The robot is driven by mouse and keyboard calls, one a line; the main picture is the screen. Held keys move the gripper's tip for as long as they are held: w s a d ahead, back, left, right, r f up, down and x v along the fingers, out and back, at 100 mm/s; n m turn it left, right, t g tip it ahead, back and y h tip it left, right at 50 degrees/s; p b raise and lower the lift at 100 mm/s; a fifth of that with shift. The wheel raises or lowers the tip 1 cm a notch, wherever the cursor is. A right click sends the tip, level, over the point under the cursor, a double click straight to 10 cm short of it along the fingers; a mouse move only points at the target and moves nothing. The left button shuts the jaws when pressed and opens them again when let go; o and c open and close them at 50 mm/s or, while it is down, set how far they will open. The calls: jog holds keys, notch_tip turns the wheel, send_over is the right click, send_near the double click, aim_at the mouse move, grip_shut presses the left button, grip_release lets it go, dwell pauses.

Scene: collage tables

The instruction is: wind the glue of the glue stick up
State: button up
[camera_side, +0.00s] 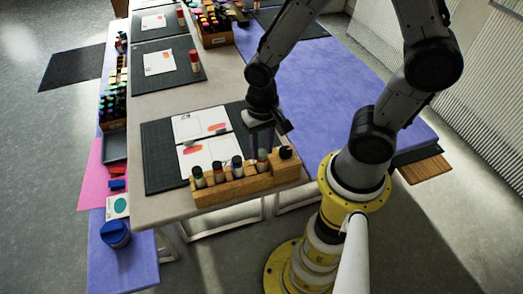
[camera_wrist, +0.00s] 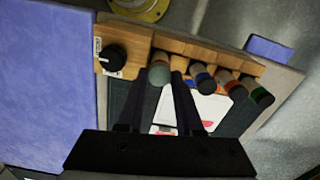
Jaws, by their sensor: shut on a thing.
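A wooden rack (camera_side: 232,188) stands along the near edge of the table and holds a row of upright sticks; it also shows in the wrist view (camera_wrist: 205,47). One stick with a rounded grey-green top (camera_wrist: 159,73) stands in the rack beside a black knob; it shows in the side view (camera_side: 262,158). My gripper (camera_wrist: 162,77) is shut on this stick, one finger on each side of its top. In the side view my gripper (camera_side: 268,128) comes down from above at the rack's right part. Any glue in the stick is hidden.
The black knob (camera_wrist: 112,57) sits on the rack's end close to my fingers. Other sticks, one with a blue band (camera_wrist: 204,82), stand on the opposite side. A dark mat (camera_side: 160,160) with white cards (camera_side: 200,125) lies behind the rack.

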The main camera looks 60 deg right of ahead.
jog(key=m, duration=0.4)
jog(key=shift+m, duration=0.4)
jog(key=m, duration=0.3)
jog(key=o, duration=0.8)
jog(key=shift+r, duration=3.05)
